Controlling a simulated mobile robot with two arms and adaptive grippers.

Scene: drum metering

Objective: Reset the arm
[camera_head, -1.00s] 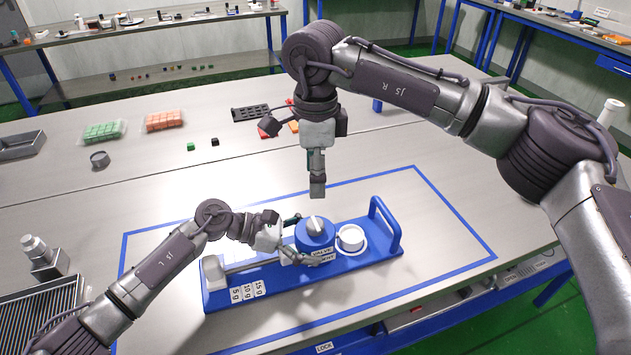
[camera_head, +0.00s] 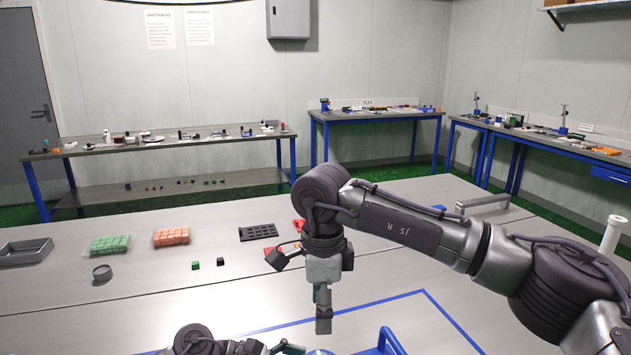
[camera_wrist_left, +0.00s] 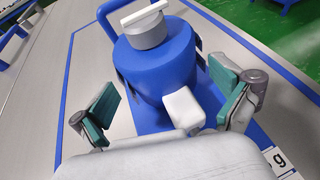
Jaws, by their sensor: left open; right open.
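My right gripper (camera_head: 323,312) hangs pointing down over the table in the head view, with nothing seen in it. My left gripper shows at the bottom edge of the head view, mostly cut off. In the left wrist view the left gripper (camera_wrist_left: 168,112) is open, its two green-padded fingers apart on either side of the blue drum (camera_wrist_left: 160,62). The drum has a grey knob (camera_wrist_left: 146,24) with a white bar on top. I cannot tell whether the fingers touch it. In the head view only the blue handle (camera_head: 388,340) of the drum's stand shows clearly.
On the table (camera_head: 150,300) are green blocks (camera_head: 110,245), orange blocks (camera_head: 171,236), a black rack (camera_head: 257,232), a grey ring (camera_head: 102,273) and a grey tray (camera_head: 25,252). Blue tape (camera_head: 440,315) marks the work area. Benches stand along the walls.

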